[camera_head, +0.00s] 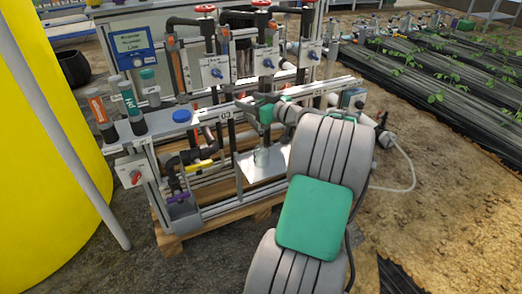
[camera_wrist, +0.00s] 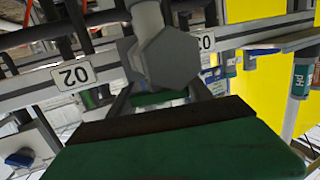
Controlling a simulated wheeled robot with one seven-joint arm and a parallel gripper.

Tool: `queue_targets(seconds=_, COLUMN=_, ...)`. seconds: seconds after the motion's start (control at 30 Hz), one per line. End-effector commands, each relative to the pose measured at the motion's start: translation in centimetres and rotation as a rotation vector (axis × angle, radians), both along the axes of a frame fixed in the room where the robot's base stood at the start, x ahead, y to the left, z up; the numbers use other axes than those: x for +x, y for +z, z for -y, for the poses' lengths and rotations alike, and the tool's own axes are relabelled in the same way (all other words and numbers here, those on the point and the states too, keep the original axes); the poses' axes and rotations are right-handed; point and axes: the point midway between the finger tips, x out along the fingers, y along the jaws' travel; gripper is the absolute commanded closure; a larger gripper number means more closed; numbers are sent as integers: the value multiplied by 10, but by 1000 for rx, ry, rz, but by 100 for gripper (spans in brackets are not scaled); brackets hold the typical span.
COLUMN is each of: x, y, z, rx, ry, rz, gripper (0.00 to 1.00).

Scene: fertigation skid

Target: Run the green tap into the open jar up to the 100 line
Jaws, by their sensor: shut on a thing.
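A small clear jar (camera_head: 262,157) stands upright on a white plate (camera_head: 250,172) low in the skid. Its lines and liquid level are too small to read. My gripper (camera_head: 268,108) is at the green tap, above the jar and in front of the rail; it is shut on it, though the grip is mostly hidden. In the wrist view, a wide green finger with a dark edge (camera_wrist: 180,145) fills the bottom. A grey hexagonal fitting (camera_wrist: 168,55) stands just beyond it, with a smaller green part (camera_wrist: 158,98) beneath. I cannot see any water stream.
Yellow (camera_head: 200,164) and purple (camera_head: 178,197) handles are at lower left. Red-topped valves (camera_head: 205,9) line the back. A yellow tank (camera_head: 40,150) is at left; bare soil lies right.

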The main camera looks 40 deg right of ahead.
Motion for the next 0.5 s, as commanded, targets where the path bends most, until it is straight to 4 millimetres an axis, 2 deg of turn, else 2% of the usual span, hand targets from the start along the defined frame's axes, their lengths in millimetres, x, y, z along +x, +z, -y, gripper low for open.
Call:
queue_targets(seconds=0.33, x=0, y=1, z=0, rx=1, ry=48, rz=-2, gripper=81)
queue_targets(seconds=0.5, x=0, y=3, z=-4, rx=2, ry=200, rz=-1, gripper=81)
